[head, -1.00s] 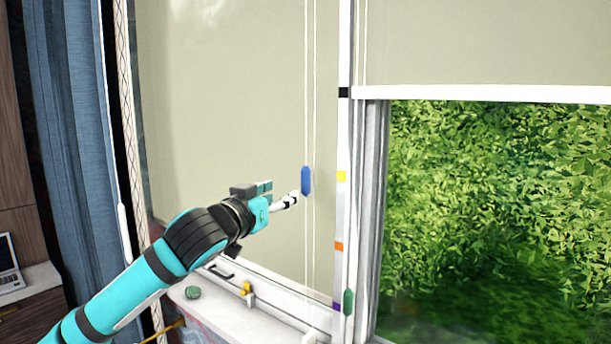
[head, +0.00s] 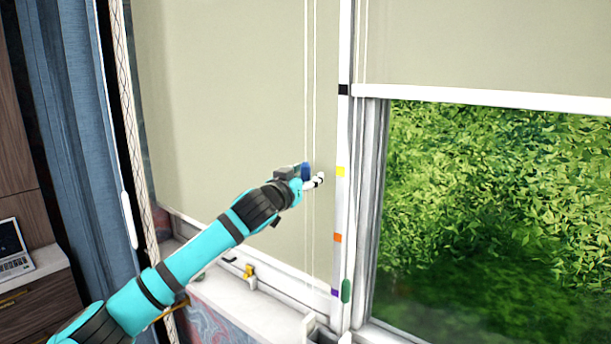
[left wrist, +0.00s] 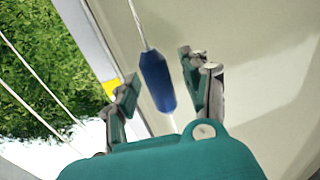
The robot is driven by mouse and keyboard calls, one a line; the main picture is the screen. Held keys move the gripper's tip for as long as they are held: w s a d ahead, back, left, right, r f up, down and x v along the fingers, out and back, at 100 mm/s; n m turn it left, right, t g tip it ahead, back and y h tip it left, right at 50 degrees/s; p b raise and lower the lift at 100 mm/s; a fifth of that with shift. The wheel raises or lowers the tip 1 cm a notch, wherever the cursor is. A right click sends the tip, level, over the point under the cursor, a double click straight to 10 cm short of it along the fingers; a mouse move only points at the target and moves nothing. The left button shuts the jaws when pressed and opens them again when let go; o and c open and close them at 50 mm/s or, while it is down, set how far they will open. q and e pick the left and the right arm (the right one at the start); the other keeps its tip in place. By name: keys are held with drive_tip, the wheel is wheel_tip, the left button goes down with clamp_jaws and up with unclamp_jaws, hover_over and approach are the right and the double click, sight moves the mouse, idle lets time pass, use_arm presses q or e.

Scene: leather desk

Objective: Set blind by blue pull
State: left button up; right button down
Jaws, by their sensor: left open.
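The blue pull (head: 306,170) hangs on a white cord in front of the left blind (head: 220,110), which is lowered. My left gripper (head: 313,180) is at the pull and partly hides it in the head view. In the left wrist view the blue pull (left wrist: 157,82) hangs between the two open fingers of my left gripper (left wrist: 158,90), with gaps on both sides. A white post between the windows bears black, yellow (head: 340,171), orange (head: 338,238) and purple marks. The pull is about level with the yellow mark. My right gripper is not in view.
A green pull (head: 346,291) hangs low beside the post. The right blind (head: 480,45) is partly raised over a view of greenery. The sill (head: 250,310) holds a small yellow item (head: 248,271). A blue curtain (head: 70,130) and laptop (head: 14,250) are at left.

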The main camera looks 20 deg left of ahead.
use_arm(q)
drive_tip(key=shift+c, duration=0.2)
clamp_jaws()
drive_tip(key=shift+w+d+f, duration=0.15)
drive_tip(key=shift+w+f, duration=0.1)
drive_tip(key=shift+w, duration=0.15)
drive_tip(key=shift+w, duration=0.1)
